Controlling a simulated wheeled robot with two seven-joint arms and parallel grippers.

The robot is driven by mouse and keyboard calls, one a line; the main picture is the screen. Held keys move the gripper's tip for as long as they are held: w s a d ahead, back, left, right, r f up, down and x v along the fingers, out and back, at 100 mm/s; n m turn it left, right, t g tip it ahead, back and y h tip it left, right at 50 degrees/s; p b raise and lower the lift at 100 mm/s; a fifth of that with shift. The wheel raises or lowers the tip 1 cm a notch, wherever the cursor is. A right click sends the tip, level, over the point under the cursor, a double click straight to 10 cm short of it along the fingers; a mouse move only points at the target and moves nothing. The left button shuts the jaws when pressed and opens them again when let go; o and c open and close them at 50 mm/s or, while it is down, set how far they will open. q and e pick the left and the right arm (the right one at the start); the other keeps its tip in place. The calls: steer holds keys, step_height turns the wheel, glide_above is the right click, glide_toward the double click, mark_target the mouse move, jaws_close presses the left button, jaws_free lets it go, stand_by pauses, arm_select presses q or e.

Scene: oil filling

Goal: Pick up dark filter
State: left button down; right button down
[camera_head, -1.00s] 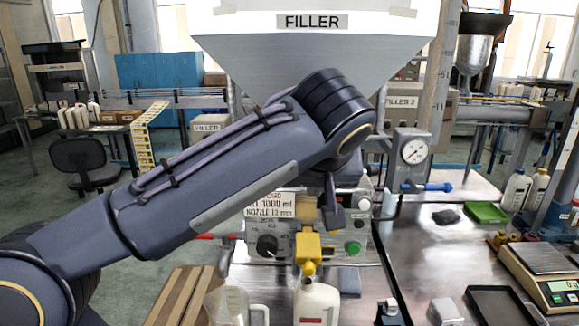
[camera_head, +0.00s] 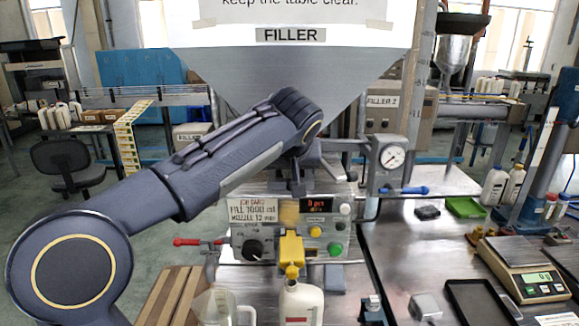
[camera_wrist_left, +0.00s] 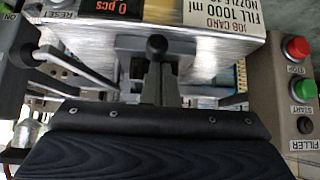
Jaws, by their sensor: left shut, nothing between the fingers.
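A small dark flat piece (camera_head: 427,212) lies on the steel bench left of the green tray in the head view; it may be the dark filter, but I cannot tell for certain. My left gripper (camera_head: 297,188) is shut and empty, in front of the filling machine below the hopper, well left of and apart from that piece. In the left wrist view the gripper (camera_wrist_left: 157,65) shows against the machine front, and no dark filter can be made out there. My right gripper is not in view.
The filler panel (camera_head: 285,228) stands behind my left gripper, with a yellow nozzle (camera_head: 291,252) over a white bottle (camera_head: 301,304). A clear jug (camera_head: 215,306) is to its left. The bench holds a green tray (camera_head: 465,207), a black tray (camera_head: 478,302) and a scale (camera_head: 520,265).

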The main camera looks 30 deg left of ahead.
arm_select(q)
steer(key=shift+s+d+f, duration=0.1)
steer(key=shift+s+f, duration=0.05)
steer(key=shift+f, duration=0.35)
